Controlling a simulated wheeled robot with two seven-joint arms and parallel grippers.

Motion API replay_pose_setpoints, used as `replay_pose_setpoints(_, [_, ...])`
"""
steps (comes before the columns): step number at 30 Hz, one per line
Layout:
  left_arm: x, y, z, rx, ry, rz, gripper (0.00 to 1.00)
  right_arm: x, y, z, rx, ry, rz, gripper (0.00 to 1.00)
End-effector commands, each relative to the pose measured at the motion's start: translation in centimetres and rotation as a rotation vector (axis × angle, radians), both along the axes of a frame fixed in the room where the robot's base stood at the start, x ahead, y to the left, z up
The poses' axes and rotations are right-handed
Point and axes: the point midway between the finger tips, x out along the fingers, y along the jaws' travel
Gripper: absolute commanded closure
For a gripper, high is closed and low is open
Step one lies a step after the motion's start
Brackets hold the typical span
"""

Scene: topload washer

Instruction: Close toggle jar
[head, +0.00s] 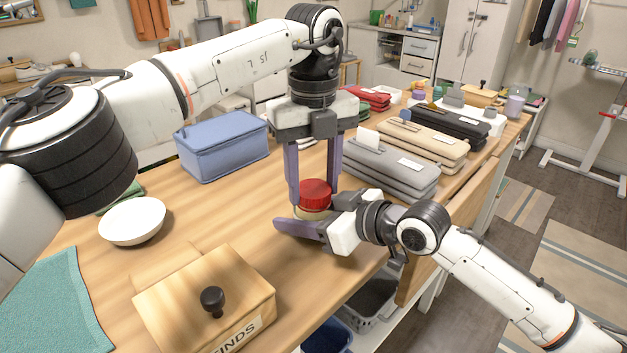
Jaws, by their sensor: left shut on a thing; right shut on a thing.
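A small jar with a red lid (314,194) stands on the wooden table near its right front edge. The jar's pale body shows just below the lid (310,214); the rest is hidden behind my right gripper. My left gripper (315,192) comes down from above, with one purple-grey finger on each side of the red lid, shut on it. My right gripper (300,228) reaches in low from the right, its fingers around the jar's lower part, shut on the jar. The lid sits on top of the jar; whether it is fully seated I cannot tell.
A blue fabric box (222,145) stands behind to the left. Grey folded cases (382,166) lie to the right. A white bowl (133,221) and a wooden box with a black knob (204,308) are at the front left. The table between bowl and jar is clear.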

Motion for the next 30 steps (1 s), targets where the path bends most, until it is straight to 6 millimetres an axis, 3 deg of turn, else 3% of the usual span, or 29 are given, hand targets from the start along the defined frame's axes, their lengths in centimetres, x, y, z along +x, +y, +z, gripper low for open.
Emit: replay_pose_setpoints(30, [-0.04, -0.02, -0.13, -0.004, 0.004, -2.241, 0.81, 0.03, -0.07, -0.12, -0.002, 0.002, -0.001, 1.00])
